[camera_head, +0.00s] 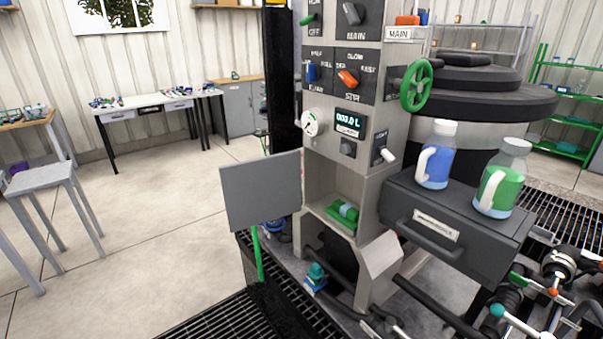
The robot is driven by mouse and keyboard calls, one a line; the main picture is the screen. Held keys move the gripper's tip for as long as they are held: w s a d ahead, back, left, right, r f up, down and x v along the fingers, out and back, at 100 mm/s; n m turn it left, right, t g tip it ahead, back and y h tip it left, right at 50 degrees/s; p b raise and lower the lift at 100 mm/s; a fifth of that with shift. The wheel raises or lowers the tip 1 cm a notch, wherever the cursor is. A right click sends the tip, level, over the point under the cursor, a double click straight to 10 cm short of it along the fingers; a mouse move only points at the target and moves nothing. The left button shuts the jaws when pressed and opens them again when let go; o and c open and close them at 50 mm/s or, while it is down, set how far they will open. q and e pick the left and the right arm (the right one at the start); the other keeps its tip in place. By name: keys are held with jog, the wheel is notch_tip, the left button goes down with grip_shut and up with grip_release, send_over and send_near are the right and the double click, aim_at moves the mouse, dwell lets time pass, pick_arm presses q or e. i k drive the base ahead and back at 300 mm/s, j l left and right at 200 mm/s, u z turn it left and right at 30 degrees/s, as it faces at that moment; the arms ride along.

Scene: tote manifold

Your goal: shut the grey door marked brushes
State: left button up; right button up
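A flat grey door (262,190) stands swung open to the left of the grey column (318,160). Its right edge is at the left side of an open compartment (325,197) in the column. No brushes marking is readable on the door face I see. A green item (343,213), maybe a brush, lies inside the compartment. Neither of my grippers is in view.
A dark drawer unit (480,232) with a blue bottle (436,160) and a green bottle (502,180) on top juts out at the right. A green wheel (416,86) sticks out above. A green rod (257,255) stands below the door.

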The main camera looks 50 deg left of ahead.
aim_at(258, 191)
jog(key=j+z, duration=0.15)
jog(key=j, duration=0.4)
jog(key=j+z, duration=0.1)
jog(key=j, duration=0.45)
jog(key=j+z, duration=0.15)
jog(key=j, duration=0.4)
jog(key=k+j+z, duration=0.15)
jog(key=j, duration=0.4)
jog(key=j+z, duration=0.15)
jog(key=j, duration=0.4)
jog(key=k+j+z, duration=0.1)
jog(key=j, duration=0.4)
jog(key=k+j+z, duration=0.15)
jog(key=j, duration=0.35)
jog(key=k+j+z, duration=0.15)
jog(key=j, duration=0.35)
jog(key=k, duration=0.1)
